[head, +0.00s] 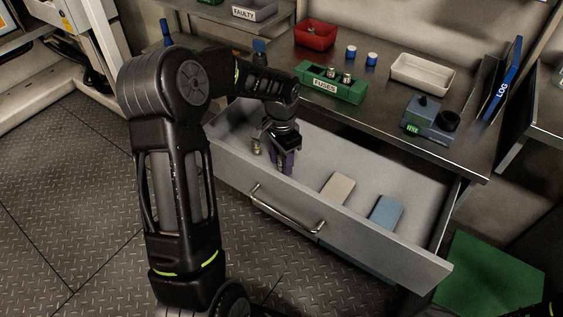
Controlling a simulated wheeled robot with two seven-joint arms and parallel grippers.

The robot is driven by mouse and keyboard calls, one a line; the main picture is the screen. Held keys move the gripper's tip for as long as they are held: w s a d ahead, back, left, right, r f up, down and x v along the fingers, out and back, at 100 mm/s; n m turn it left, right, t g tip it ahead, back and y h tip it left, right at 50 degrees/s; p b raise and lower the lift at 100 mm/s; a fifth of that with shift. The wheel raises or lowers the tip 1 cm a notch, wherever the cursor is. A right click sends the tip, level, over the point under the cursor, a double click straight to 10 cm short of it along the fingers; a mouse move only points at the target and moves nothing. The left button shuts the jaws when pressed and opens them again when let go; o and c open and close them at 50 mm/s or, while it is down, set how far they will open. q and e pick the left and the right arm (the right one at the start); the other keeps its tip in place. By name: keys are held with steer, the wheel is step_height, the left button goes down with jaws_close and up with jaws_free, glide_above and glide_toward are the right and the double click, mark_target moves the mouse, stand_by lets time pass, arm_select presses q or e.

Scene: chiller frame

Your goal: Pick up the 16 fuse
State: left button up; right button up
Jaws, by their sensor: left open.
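My left gripper (284,165) is open and points down inside the left part of the open grey drawer (400,235). A small metallic piece (257,146) shows just left of the gripper; I cannot tell whether it is a fuse or part of the gripper. Small metal-capped fuses (347,78) stand in the green rack labelled FUSES (325,86) on the bench. No number 16 can be read on any of them. The drawer floor under the gripper is partly hidden by the gripper and the drawer front. My right gripper is not in view.
A beige block (337,187) and a blue block (386,212) lie in the drawer. On the bench (385,108) are a red bin (315,35), a white tray (422,74), two blue-and-white cylinders (372,59) and a blue-grey device (432,120). The drawer handle (285,212) sticks out in front.

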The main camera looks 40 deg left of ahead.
arm_select(q)
steer(key=shift+c, duration=0.6)
jaws_close()
